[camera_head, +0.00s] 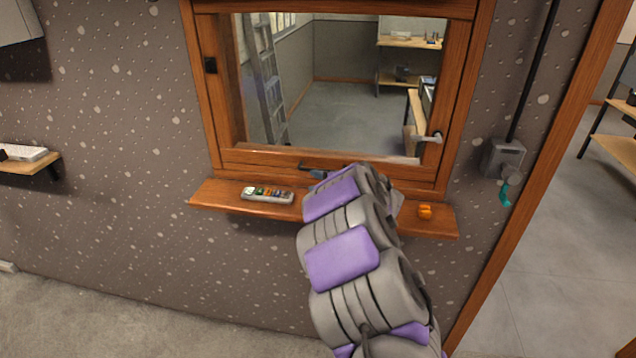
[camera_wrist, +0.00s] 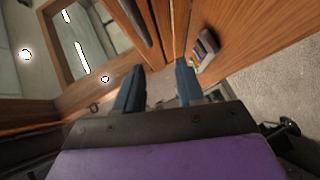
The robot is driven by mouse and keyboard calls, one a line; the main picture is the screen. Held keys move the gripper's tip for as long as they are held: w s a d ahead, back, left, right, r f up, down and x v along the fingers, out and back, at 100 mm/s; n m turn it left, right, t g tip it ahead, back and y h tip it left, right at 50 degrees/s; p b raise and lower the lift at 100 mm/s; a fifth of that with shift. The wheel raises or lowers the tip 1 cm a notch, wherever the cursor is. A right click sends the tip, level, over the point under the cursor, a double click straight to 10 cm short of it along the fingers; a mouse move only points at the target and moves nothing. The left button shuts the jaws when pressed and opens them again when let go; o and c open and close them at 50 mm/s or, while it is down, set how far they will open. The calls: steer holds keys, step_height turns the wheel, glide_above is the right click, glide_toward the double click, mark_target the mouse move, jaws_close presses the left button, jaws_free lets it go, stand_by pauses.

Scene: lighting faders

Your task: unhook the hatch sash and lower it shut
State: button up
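A wood-framed hatch (camera_head: 202,100) is set in the wall, with a room visible through it. A silver lever (camera_head: 427,138) is at its lower right and a small black catch (camera_head: 210,65) at its left side. A dark bar handle (camera_head: 310,166) is at the bottom rail. I cannot tell how the sash is hooked. My gripper (camera_wrist: 158,86) has its two dark blue fingers apart, with nothing seen between them. In the head view my arm hides most of it; a bluish tip shows beside the bar handle. In the wrist view a dark bar (camera_wrist: 136,20) lies beyond the fingers.
A wooden ledge (camera_head: 222,193) runs below the hatch. A grey fader panel (camera_head: 267,194) with coloured knobs lies on its left, also in the wrist view (camera_wrist: 205,48). A small orange object (camera_head: 425,211) sits on its right. A grey box (camera_head: 503,157) is on the wall.

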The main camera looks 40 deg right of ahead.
steer(key=shift+s, duration=0.1)
steer(key=d+p+v, duration=0.1)
steer(key=p+v, duration=0.1)
steer(key=v, duration=1.5)
steer(key=shift+a, duration=0.45)
